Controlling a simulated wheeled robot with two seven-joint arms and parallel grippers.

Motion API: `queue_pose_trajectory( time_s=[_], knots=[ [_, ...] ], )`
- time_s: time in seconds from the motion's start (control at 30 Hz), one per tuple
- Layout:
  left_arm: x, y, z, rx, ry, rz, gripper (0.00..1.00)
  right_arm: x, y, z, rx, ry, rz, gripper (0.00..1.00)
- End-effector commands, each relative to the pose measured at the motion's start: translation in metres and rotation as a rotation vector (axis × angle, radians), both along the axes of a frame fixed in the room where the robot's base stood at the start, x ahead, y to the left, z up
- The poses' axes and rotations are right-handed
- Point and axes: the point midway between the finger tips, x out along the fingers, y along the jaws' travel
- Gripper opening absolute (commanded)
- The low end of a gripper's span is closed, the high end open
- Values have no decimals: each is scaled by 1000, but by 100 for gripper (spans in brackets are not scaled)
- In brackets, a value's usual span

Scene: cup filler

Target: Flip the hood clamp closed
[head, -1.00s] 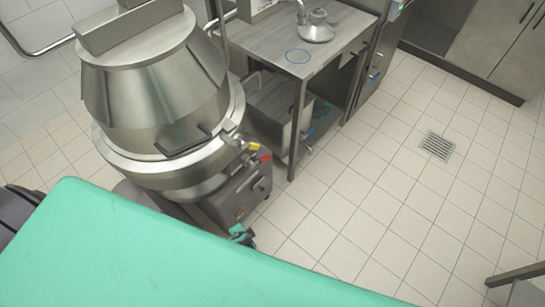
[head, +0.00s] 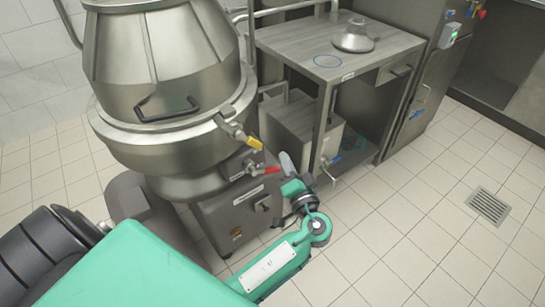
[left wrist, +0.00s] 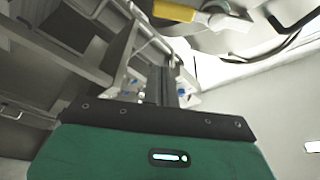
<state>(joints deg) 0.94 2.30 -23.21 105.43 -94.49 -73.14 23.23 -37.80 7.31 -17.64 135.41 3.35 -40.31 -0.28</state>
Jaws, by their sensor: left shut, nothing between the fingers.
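The hood clamp (head: 238,136) is a metal lever with a yellow grip on the front right of the filler's rim. Its yellow grip points down and to the right, away from the hood. In the left wrist view, the yellow grip (left wrist: 174,11) shows at the top edge. The conical steel hood (head: 165,60) sits on the round hopper. My left gripper (head: 287,163) is shut and empty, to the right of the clamp and apart from it. Its narrow fingers (left wrist: 168,85) show in the left wrist view. My right gripper is out of view.
A red-handled valve (head: 264,170) sits just below the clamp, close to my left gripper. A steel table (head: 345,65) with a metal funnel-like piece (head: 353,38) stands at the right. The tiled floor (head: 420,200) is open at the right.

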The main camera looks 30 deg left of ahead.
Motion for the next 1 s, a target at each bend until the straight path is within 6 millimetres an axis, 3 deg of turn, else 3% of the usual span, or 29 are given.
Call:
queue_pose_trajectory(
  time_s=[0.23,0.63,0.8,1.0],
  knots=[
    [8,14,11,6,-26,12,0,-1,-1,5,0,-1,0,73],
    [58,78,28,7,-24,11,0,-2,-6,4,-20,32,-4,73],
    [39,86,10,5,-18,10,0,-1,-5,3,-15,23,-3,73],
    [29,90,2,3,-21,10,0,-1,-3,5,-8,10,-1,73]
  ],
)
